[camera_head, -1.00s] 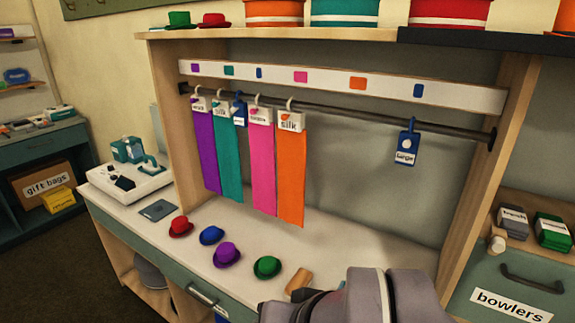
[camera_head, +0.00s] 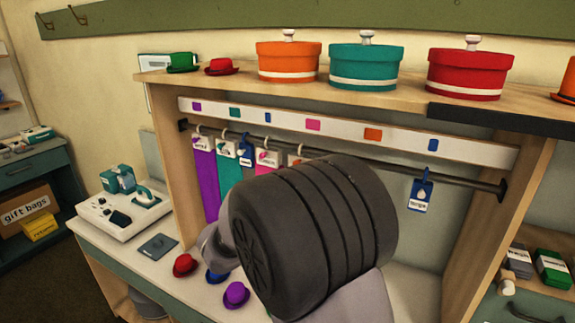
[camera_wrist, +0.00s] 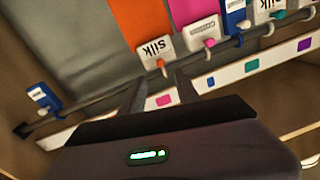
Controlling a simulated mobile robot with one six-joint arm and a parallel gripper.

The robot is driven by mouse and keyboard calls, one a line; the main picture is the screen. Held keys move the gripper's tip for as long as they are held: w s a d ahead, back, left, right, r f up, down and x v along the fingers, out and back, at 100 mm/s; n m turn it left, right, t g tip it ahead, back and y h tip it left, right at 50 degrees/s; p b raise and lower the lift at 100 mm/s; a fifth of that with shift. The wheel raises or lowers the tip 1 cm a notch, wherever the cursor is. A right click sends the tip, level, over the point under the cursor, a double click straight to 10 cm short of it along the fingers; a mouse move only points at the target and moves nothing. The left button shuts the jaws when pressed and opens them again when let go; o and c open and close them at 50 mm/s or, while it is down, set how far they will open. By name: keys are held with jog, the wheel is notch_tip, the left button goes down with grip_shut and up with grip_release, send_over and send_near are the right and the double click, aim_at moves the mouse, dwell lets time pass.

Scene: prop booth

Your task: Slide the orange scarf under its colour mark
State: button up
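The orange scarf (camera_wrist: 140,22) hangs from the rail (camera_wrist: 108,88) by a white "silk" tag and hook, beside the pink scarf (camera_wrist: 188,9). In the head view only its tag top (camera_head: 296,158) shows; my arm hides the rest. Its orange mark (camera_head: 373,134) is on the white strip, to the right of the scarf's hook. My gripper (camera_wrist: 160,77) is open at the rail, one finger on each side of the orange scarf's hook in the wrist view. I cannot tell whether the fingers touch it.
Purple (camera_head: 205,180) and teal (camera_head: 229,172) scarves and a small blue tag (camera_head: 246,152) hang left of the pink one. Another blue tag (camera_head: 420,192) hangs near the rail's right end. The rail between it and the orange scarf looks clear. Small hats stand on the counter below.

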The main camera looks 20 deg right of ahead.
jog(key=x, duration=0.9)
jog(key=shift+w+d, duration=0.1)
jog(key=shift+w, duration=0.1)
jog(key=shift+c, duration=0.2)
grip_shut()
dwell(0.7)
